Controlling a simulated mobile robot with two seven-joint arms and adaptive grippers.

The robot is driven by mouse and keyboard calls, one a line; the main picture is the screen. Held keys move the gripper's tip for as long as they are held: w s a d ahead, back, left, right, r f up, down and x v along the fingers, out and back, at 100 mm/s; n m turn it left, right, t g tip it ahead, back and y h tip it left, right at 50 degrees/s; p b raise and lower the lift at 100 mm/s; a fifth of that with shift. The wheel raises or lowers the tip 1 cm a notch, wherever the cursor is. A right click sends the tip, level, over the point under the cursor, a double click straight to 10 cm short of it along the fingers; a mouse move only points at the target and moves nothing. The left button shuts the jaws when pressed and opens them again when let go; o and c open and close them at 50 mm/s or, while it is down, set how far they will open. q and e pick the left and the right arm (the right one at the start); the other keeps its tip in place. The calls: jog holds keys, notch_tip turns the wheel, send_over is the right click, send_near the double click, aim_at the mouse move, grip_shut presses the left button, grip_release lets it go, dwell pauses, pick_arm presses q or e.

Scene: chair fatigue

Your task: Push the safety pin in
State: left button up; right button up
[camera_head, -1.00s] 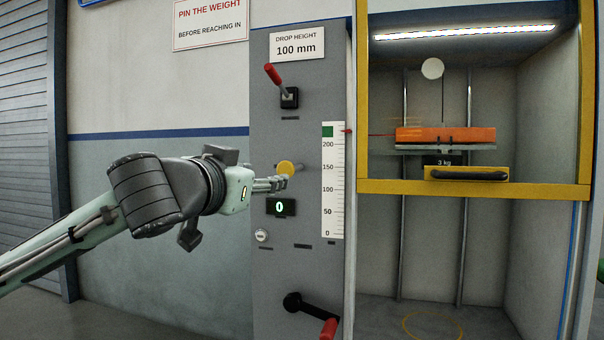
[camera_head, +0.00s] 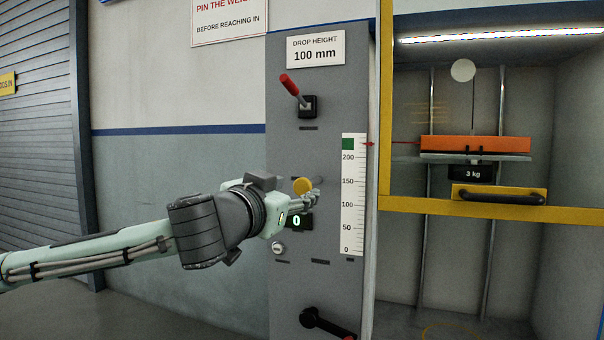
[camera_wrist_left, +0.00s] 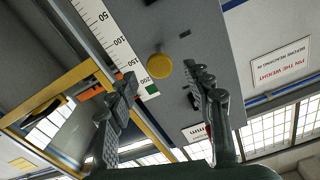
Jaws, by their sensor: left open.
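The safety pin appears to be the round yellow knob (camera_head: 303,186) standing out of the grey panel, above the small display. My left gripper (camera_head: 314,197) is in front of the panel, its fingers just below and right of the knob in the head view. In the left wrist view the fingers of my left gripper (camera_wrist_left: 164,82) are spread apart and empty. The knob (camera_wrist_left: 159,66) appears between and beyond them; I cannot tell whether they touch it. The orange weight (camera_head: 475,145) hangs in the cabinet, above a 3 kg label. My right gripper is out of view.
A red-tipped lever (camera_head: 292,86) is above the knob and a black crank (camera_head: 314,318) below. A height scale (camera_head: 352,200) runs beside it. The display (camera_head: 296,221) reads 0, partly covered by my gripper. The cabinet's yellow frame (camera_head: 480,208) stands to the right.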

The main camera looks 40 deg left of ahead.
aim_at(301, 188)
pick_arm(q)
jog(key=p+x, duration=0.1)
jog(key=x, duration=0.3)
jog(key=shift+w+a, duration=0.1)
jog(key=shift+w, duration=0.3)
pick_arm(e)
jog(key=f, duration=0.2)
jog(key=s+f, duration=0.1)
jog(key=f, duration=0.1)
pick_arm(q)
jog(key=shift+c, duration=0.2)
grip_shut()
jog(key=shift+f, duration=0.1)
